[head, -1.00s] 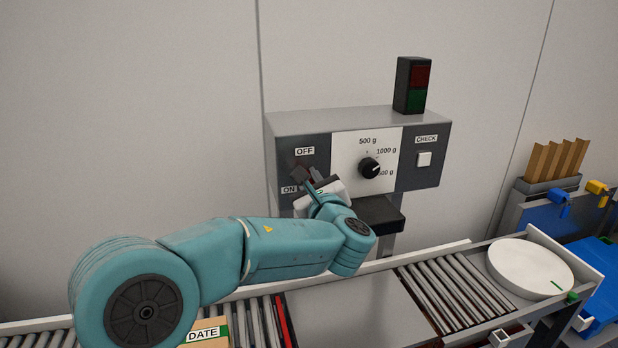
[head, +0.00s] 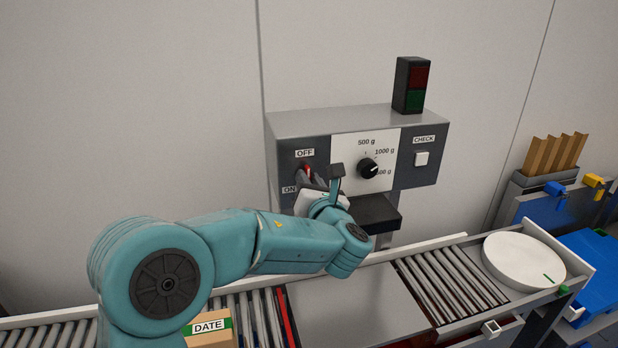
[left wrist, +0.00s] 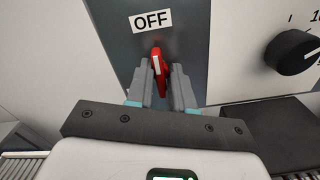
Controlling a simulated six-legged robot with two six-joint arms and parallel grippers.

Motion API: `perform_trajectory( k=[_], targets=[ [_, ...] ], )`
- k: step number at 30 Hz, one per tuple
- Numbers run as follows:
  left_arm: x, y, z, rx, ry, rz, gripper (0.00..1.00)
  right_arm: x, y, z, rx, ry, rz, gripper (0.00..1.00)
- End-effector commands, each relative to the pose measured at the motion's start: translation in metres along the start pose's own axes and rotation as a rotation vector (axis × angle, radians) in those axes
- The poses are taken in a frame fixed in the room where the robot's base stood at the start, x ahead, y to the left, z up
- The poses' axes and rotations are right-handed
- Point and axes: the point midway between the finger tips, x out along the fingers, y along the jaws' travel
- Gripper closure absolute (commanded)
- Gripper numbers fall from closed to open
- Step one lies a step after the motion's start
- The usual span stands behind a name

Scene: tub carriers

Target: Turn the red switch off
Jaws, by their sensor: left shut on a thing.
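The red switch (head: 307,168) is on the dark left panel of the control box, just below the OFF label (head: 305,153) and above the ON label (head: 289,190). In the left wrist view the red lever (left wrist: 158,62) stands between the two grey fingers, its upper end close under the OFF label (left wrist: 151,20). My left gripper (left wrist: 160,80) is shut on the red switch; in the head view the left gripper (head: 310,178) reaches up to it from below. My right gripper is in no view.
A black dial (head: 369,168) and a white CHECK button (head: 422,159) are to the right on the box. A dark light tower (head: 411,85) stands on top. A roller conveyor (head: 450,285) with a white disc (head: 523,260) runs below.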

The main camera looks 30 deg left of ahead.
Motion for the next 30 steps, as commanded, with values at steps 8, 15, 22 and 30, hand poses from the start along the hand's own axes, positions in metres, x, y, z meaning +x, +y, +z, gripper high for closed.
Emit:
perform_trajectory(
  k=[8, 15, 22, 30],
  targets=[
    [0.0, -0.0005, -0.0009, 0.046, 0.0, -0.001, 1.0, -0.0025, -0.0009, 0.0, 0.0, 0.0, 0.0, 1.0],
    [0.0, -0.0004, -0.0011, 0.048, 0.001, -0.001, 1.0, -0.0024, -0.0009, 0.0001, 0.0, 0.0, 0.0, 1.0],
    [0.0, -0.0003, -0.001, 0.046, 0.001, -0.001, 0.52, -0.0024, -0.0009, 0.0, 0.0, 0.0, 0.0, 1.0],
    [-0.0016, -0.0004, -0.0009, 0.043, 0.0, -0.001, 0.52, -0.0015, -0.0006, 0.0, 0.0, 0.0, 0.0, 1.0]
  ],
)
